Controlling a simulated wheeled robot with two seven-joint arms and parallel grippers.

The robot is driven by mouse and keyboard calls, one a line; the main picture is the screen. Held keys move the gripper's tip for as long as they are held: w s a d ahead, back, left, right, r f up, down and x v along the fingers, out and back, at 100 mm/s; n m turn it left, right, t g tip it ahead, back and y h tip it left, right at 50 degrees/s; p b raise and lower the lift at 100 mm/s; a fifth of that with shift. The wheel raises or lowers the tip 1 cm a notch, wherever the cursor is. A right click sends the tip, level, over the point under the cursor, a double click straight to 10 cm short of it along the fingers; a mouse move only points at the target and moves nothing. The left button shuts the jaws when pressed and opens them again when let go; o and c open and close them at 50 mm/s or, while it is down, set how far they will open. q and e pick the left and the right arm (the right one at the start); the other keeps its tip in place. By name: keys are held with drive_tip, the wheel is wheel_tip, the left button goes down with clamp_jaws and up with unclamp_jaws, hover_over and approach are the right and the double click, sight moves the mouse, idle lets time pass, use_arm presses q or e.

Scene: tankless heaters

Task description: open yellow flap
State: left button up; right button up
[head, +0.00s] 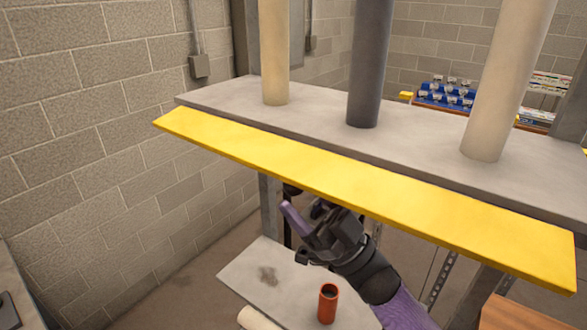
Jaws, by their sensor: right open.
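The yellow flap (350,194) is a long flat board along the front edge of a grey shelf (320,128). It runs from the upper left to the lower right of the head view and sticks out from the shelf. My right gripper (287,198) is below the flap, left of its middle, with its arm coming up from the lower right. It is open and appears empty. The flap hides part of the gripper, and I cannot tell whether they touch. My left gripper is not in view.
Two cream pipes (274,55) and a dark grey pipe (370,65) stand on the shelf. A lower grey shelf (262,280) carries an orange tube (327,303). A block wall (90,110) is at left. Blue bins (445,97) stand at the back right.

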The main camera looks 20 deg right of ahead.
drive_tip(key=x, duration=0.2)
drive_tip(key=shift+w+a+r+p, duration=0.1)
drive_tip(key=shift+a+r+p, duration=0.05)
drive_tip(key=shift+r+p, duration=0.15)
drive_tip(key=shift+f, duration=0.1)
clamp_jaws()
idle(1.1)
